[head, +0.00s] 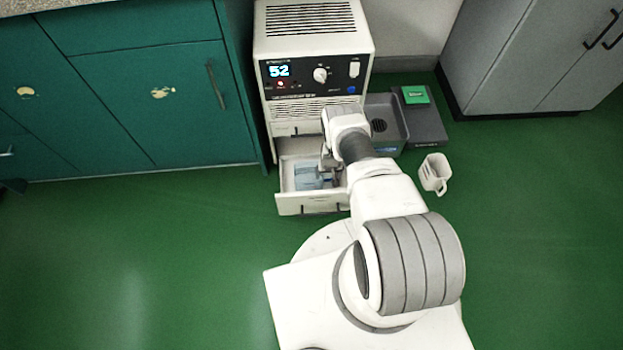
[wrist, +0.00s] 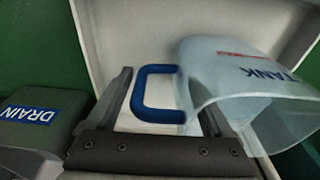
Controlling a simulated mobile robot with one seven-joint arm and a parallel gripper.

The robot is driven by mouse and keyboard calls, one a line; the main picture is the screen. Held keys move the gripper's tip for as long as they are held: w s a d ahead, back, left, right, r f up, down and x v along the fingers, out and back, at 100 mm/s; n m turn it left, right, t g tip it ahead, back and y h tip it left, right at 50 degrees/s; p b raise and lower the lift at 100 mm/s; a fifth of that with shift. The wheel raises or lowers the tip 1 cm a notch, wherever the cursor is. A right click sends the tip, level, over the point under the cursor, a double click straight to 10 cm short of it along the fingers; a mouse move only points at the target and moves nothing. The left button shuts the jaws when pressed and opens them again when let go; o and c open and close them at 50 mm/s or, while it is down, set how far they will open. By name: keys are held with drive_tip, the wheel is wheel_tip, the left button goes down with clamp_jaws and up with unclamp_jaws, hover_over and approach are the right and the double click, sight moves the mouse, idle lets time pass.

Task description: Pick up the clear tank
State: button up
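The clear tank (wrist: 235,75) is a translucent light-blue container marked TANK, with a red line and a blue handle (wrist: 155,117). In the head view the clear tank (head: 312,177) sits in the open drawer (head: 312,204) of the white machine, partly hidden by my arm. My gripper (wrist: 165,95) is open in the wrist view, its two dark fingers spread. The blue handle lies between the fingers, with a visible space from the left finger. The right finger is partly hidden by the tank's wall. In the head view my gripper (head: 333,165) is over the drawer, mostly hidden by my arm.
The white machine (head: 310,45) shows 52 on its display. A grey drain basin, marked DRAIN (wrist: 32,117), stands right of the drawer in the head view (head: 390,115). A white pitcher (head: 433,173) stands on the green floor. Teal cabinets (head: 130,60) are at left.

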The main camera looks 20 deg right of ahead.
clamp_jaws()
drive_tip(key=shift+r, duration=0.1)
idle(0.5)
